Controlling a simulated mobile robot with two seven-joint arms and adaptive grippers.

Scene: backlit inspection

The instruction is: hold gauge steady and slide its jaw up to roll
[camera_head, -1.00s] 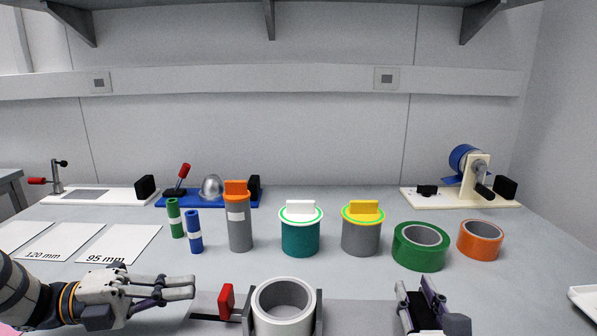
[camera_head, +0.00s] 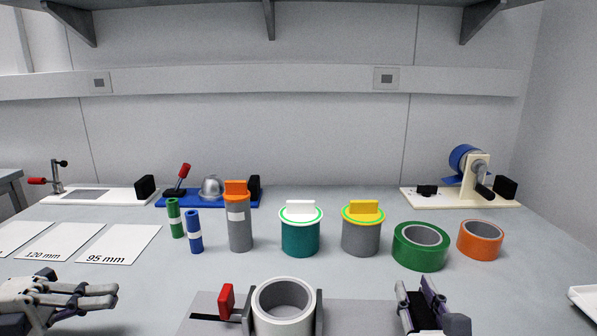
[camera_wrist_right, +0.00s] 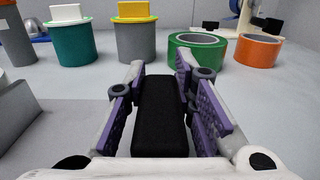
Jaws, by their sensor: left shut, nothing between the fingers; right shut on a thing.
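The gauge is a grey plate (camera_head: 362,316) at the front edge of the head view, with a dark slot and a red tab (camera_head: 226,301) at its left. A white roll (camera_head: 284,312), a hollow ring, stands between two dark upright jaws: the left jaw (camera_head: 248,312) and the right jaw (camera_head: 319,313). Both jaws look close against the roll; exact contact is unclear. My right gripper (camera_head: 428,297) is shut on the gauge's black handle (camera_wrist_right: 160,112), seen between its purple pads in the wrist view. My left gripper (camera_head: 117,296) is shut and empty, left of the red tab.
Behind the gauge stand a green tape roll (camera_head: 420,256), an orange tape roll (camera_head: 480,240), lidded canisters (camera_head: 300,237) and small green and blue cylinders (camera_head: 195,238). White cards (camera_head: 120,245) lie at the left. Free tabletop lies between my left gripper and the gauge.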

